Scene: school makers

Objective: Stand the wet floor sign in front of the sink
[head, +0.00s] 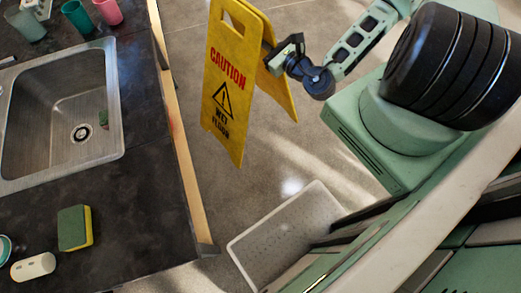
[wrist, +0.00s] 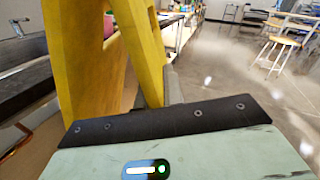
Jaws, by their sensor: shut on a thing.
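The yellow wet floor sign (head: 227,82) is an A-frame with its two panels spread, beside the counter in the head view. My gripper (head: 276,58) is shut on its rear panel near the upper part. The sign also fills the left of the wrist view (wrist: 75,60). I cannot tell whether its feet touch the floor. The sink (head: 66,105) is a steel basin in the dark counter at the left, and a strip of it seems to show in the wrist view. The gripper's fingertips are mostly hidden behind the sign and my wrist.
A pale mat or tray (head: 285,235) lies on the floor near my base. Stools (wrist: 290,40) stand farther off at the right in the wrist view, with open floor before them.

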